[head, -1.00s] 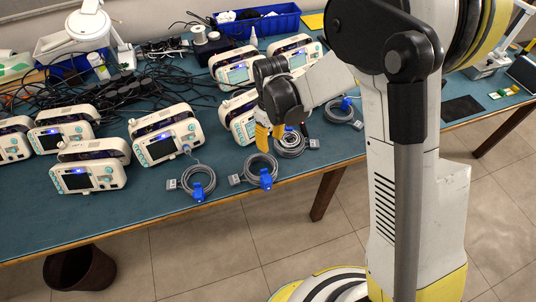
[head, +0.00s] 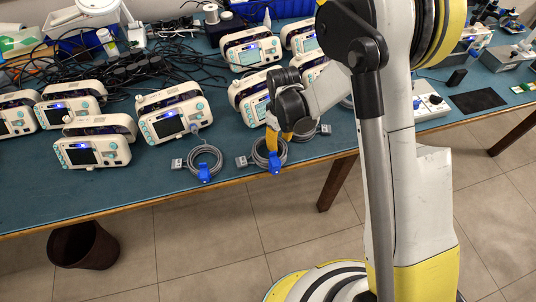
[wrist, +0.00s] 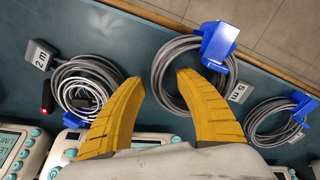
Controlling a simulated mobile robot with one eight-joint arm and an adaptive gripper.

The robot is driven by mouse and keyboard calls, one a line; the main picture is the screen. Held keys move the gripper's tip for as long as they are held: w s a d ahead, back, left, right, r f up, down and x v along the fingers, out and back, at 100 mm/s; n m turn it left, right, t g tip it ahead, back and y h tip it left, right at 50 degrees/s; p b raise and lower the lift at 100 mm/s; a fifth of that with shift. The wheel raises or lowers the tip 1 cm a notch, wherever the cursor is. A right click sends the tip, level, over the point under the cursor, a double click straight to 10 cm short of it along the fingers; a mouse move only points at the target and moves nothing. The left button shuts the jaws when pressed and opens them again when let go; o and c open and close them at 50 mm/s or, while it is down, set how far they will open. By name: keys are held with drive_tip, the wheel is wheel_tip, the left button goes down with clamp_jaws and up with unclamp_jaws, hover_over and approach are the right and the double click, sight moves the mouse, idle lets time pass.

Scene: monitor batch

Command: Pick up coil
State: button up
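A grey coil (wrist: 161,70) with a blue clip (wrist: 217,44) and a 5 m tag (wrist: 238,93) lies on the table near its front edge. It also shows in the head view (head: 256,158). A second coil (wrist: 258,122) with a blue clip lies to its right in the wrist view, and to its left in the head view (head: 219,165). A third coil (wrist: 62,82), tagged 2 m, lies at left in the wrist view. The right finger overlaps the middle coil in the wrist view; contact cannot be told.
Several white monitors stand behind the coils, one (head: 172,116) left of my gripper. Black cables (head: 130,75) heap behind them. A brown bin (head: 84,246) stands on the floor. The strip along the table's front edge is mostly clear.

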clamp_jaws()
drive_tip(key=r, duration=0.1)
drive_tip(key=r+p, duration=0.1)
drive_tip(key=r, duration=0.1)
drive_tip(key=d+r+p, duration=0.1)
drive_tip(key=r, duration=0.1)
drive_tip(key=shift+s+r, duration=0.1)
drive_tip(key=shift+s, duration=0.15)
drive_tip(key=s+d+r+p, duration=0.3)
drive_tip(key=s+d+r, duration=0.2)
drive_tip(key=d, duration=0.4)
drive_tip(key=shift+d+r, duration=0.2)
drive_tip(key=shift+r, duration=0.25)
drive_tip(key=shift+w, duration=0.1)
